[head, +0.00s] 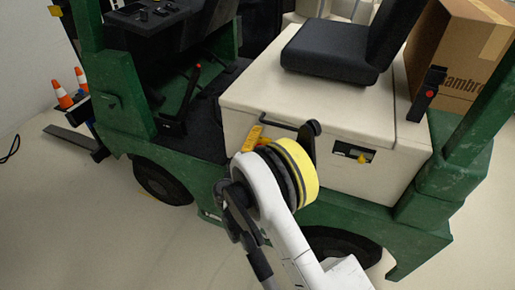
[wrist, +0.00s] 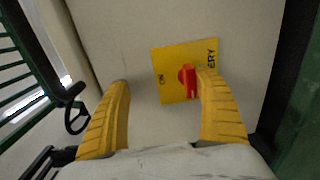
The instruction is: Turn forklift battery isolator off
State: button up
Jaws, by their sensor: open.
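The right fingertip overlaps the plate just right of the knob; contact cannot be told. The left fingertip is over bare panel, left of the plate. In the head view my gripper (head: 253,138) is at the forklift's cream side, largely hidden by my wrist.
The green forklift (head: 185,138) has a black seat (head: 325,52) above the cream housing (head: 350,108). A black handle bar (head: 279,121) is near my wrist. Cardboard boxes (head: 465,45) stand behind at right. Orange cones (head: 62,95) and open floor are at left.

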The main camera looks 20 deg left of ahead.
jog(key=o, duration=0.5)
jog(key=r, duration=0.4)
jog(key=shift+w+a+r, duration=0.2)
jog(key=shift+w+r, duration=0.1)
jog(key=shift+w, duration=0.1)
jog(key=shift+a+r, duration=0.15)
jog(key=shift+r, duration=0.4)
jog(key=f, duration=0.2)
jog(key=f+g, duration=0.1)
jog(key=shift+s+d+m, duration=0.15)
jog(key=shift+d+m, duration=0.1)
jog(key=shift+m, duration=0.15)
jog(key=shift+s+f, duration=0.1)
jog(key=shift+s, duration=0.2)
jog(key=s, duration=0.2)
jog(key=s+r, duration=0.1)
jog(key=shift+s+d+r, duration=0.1)
jog(key=shift+s+d, duration=0.05)
jog(key=shift+d, duration=0.1)
jog(key=c, duration=1)
jog(key=shift+o, duration=0.2)
send_near(258, 124)
jog(key=s+d+f, duration=0.1)
jog(key=s+f, duration=0.2)
jog(key=s, duration=0.2)
jog(key=shift+d+f, duration=0.15)
jog(key=shift+f, duration=0.2)
jog(key=shift+s, duration=0.1)
